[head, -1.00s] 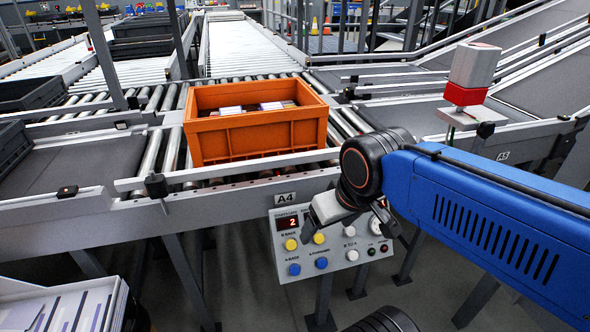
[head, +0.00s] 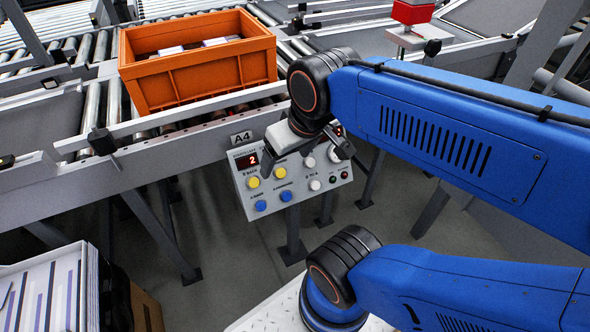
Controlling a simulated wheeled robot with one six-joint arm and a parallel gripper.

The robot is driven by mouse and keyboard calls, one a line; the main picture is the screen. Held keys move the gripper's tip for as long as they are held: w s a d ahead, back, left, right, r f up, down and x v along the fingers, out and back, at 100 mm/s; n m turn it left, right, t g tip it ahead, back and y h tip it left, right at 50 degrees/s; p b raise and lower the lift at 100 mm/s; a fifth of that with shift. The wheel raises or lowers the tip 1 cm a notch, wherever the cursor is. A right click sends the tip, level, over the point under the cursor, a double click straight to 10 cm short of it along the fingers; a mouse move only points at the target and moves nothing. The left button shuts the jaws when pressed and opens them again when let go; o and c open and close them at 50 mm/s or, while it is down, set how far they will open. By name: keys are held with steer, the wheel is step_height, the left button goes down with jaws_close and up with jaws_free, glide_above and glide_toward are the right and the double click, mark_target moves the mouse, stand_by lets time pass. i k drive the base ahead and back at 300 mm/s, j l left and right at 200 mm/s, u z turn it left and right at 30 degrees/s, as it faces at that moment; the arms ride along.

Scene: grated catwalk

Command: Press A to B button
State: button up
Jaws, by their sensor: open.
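The grey control panel (head: 271,205) hangs under the A4 sign, with a red display showing 2. It bears two yellow buttons at left, two blue buttons below them, and an upper white button (head: 309,162) and lower white button (head: 315,185) at right. Small print lies between the white buttons; I cannot surely read which is A to B. My gripper (head: 316,148) is open and empty, in front of the panel's upper part. Its fingers cover part of the top edge and labels. I cannot tell whether it touches the panel.
An orange crate (head: 197,78) with packages inside sits on the rollers above the panel. A conveyor side rail (head: 190,125) runs above the panel. A red and white device (head: 412,14) stands at upper right. A box of sheets (head: 45,300) is at lower left.

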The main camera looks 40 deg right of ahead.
mark_target(310, 161)
steer(key=k+l+z, duration=0.15)
steer(key=k+z, duration=0.3)
steer(key=k+l+z, duration=0.45)
steer(key=j, duration=0.1)
